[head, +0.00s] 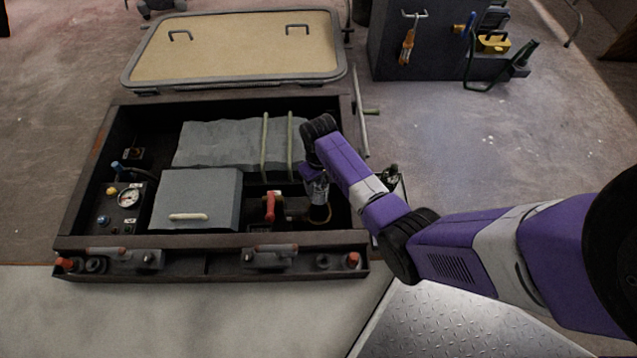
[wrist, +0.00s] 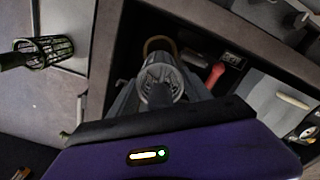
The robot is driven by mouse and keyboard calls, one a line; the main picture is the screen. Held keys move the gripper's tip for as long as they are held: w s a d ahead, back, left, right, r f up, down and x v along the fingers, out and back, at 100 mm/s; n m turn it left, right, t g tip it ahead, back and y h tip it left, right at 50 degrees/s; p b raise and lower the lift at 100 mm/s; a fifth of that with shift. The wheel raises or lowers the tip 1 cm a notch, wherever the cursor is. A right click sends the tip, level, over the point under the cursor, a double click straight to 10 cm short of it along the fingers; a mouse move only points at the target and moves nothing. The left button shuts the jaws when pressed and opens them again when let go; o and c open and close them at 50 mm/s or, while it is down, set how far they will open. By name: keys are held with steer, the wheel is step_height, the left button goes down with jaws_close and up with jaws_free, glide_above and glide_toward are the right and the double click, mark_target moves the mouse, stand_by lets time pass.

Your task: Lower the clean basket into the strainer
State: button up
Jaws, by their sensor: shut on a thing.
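My gripper (head: 314,172) points down over the right compartment of the open engine box. In the wrist view my gripper (wrist: 158,95) is shut on the clean basket (wrist: 163,75), a pale grey basket with a spoked top and a central stem. The basket also shows below my gripper in the head view (head: 317,190). The strainer (head: 320,214) is dark with a brass-coloured rim, directly below or just beyond the basket. Its rim (wrist: 158,42) shows past the basket in the wrist view. The basket hides most of the opening, so I cannot tell whether it has entered.
A red-handled valve (head: 270,206) stands left of the strainer. A grey box (head: 195,198) and gauge panel (head: 128,197) lie further left. The engine-box frame (head: 358,200) runs close on the right. Another mesh basket (wrist: 45,50) lies outside the box. The tan hatch (head: 237,50) lies behind.

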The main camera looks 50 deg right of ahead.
steer(key=shift+f+b, duration=4.15)
steer(key=shift+b, duration=0.25)
steer(key=shift+f+b, duration=0.4)
steer(key=shift+f, duration=0.45)
steer(key=shift+f, duration=0.1)
steer(key=shift+f+b, duration=1.8)
steer(key=shift+f, duration=0.75)
steer(key=o, duration=1.5)
steer(key=shift+r, duration=0.1)
steer(key=shift+a, duration=0.15)
steer(key=r+p, duration=0.2)
steer(key=r, duration=0.2)
steer(key=r+p, duration=0.3)
steer(key=r, duration=0.1)
steer(key=shift+d, duration=0.2)
